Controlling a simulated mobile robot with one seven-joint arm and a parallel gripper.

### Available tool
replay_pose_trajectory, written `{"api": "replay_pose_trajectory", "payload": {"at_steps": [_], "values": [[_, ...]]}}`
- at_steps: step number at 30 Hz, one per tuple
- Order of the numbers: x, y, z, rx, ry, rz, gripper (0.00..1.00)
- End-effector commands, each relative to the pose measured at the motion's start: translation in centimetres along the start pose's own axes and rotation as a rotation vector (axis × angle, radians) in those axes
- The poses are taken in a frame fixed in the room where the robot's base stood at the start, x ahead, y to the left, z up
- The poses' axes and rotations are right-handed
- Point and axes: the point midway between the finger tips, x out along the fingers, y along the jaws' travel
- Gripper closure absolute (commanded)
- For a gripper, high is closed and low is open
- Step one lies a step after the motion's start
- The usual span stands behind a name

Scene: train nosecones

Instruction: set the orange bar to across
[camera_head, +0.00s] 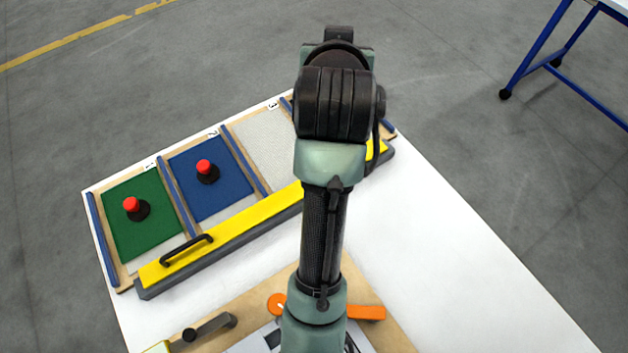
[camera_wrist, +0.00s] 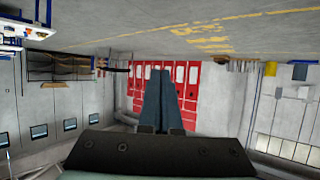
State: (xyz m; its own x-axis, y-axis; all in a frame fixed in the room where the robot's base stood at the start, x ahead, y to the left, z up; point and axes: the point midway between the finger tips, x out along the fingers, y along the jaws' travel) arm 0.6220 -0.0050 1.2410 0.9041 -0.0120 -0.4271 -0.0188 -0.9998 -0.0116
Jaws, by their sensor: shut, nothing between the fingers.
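The orange bar (camera_head: 366,312) lies on a wooden board (camera_head: 395,335) at the bottom of the head view. Its right end sticks out from behind my arm, and a rounded orange part (camera_head: 277,304) shows left of the arm. My arm hides the middle between them, so I cannot tell how the bar is joined or exactly set. In the wrist view my gripper (camera_wrist: 160,74) is shut and empty, its two fingers side by side. It points out into the room, with no bar in that view. I cannot make out the fingers in the head view.
A white table (camera_head: 455,265) carries a tray with a green panel (camera_head: 150,235), a blue panel (camera_head: 225,190) and red knobs (camera_head: 131,204). A yellow bar (camera_head: 235,235) with a black handle runs along it. A grey lever (camera_head: 212,326) sits left of the orange part. The table's right side is clear.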

Motion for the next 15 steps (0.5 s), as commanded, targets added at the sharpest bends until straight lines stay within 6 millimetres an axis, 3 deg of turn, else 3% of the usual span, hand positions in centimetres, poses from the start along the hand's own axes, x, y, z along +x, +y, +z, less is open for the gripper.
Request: {"api": "replay_pose_trajectory", "payload": {"at_steps": [3,5,9,12,15], "values": [[0.5,-0.1,6.6,-0.002,-0.365,0.001,1.00],[-0.2,-0.2,10.6,-0.003,-0.547,0.002,1.00],[-4.2,-0.2,18.5,-0.006,-0.936,0.004,1.00],[-7.6,-0.1,22.1,-0.008,-1.151,0.005,1.00],[-10.2,-0.1,24.4,-0.008,-1.295,0.006,1.00]]}}
